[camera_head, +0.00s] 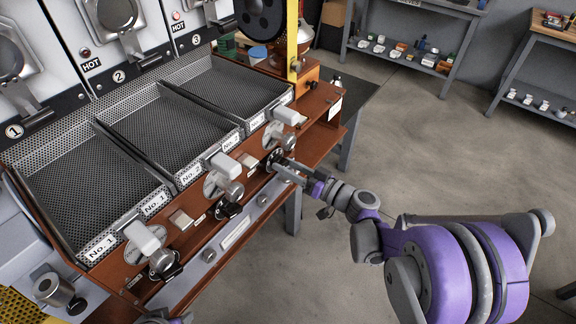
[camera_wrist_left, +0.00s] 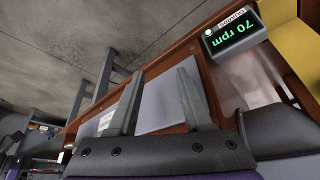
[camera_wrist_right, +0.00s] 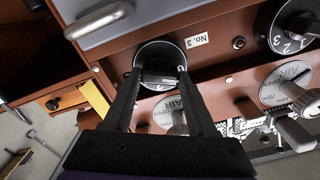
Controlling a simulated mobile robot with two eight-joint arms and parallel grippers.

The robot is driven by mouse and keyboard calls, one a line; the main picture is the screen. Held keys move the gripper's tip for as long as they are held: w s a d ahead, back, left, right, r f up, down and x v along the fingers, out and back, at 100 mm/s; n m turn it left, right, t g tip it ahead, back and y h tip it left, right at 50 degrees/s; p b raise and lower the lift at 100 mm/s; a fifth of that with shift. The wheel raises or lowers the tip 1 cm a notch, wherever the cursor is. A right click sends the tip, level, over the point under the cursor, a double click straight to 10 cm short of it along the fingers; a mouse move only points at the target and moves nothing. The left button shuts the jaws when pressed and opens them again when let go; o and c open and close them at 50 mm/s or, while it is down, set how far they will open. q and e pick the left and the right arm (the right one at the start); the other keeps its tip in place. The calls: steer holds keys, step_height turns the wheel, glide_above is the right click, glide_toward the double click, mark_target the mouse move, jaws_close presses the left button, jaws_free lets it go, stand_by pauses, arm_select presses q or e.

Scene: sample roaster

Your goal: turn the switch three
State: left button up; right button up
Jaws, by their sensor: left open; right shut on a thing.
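Switch three is a round black knob (camera_wrist_right: 158,62) with a light rim, on the brown panel beside an upside-down "No. 3" label (camera_wrist_right: 196,40) in the right wrist view. My right gripper (camera_wrist_right: 157,75) is shut on this knob, one finger on each side, and partly hides it. In the head view the right gripper (camera_head: 278,166) reaches the knob (camera_head: 274,157) from the right, at the far end of the panel. My left gripper (camera_wrist_left: 152,85) is open and empty in the left wrist view, with a brown panel edge behind it.
Another numbered black dial (camera_wrist_right: 296,28) and a silver air knob (camera_wrist_right: 290,88) sit close to the right gripper. Mesh trays (camera_head: 90,175) lie above the panel. A "70 rpm" display (camera_wrist_left: 235,36) is near the left gripper. Open floor (camera_head: 410,150) lies to the right.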

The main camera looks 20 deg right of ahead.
steer(key=shift+n, duration=0.3)
steer(key=o, duration=1.4)
steer(key=shift+c, duration=0.2)
steer(key=shift+d, duration=0.1)
steer(key=v, duration=1)
steer(key=shift+s+d, duration=0.2)
steer(key=shift+s, duration=0.1)
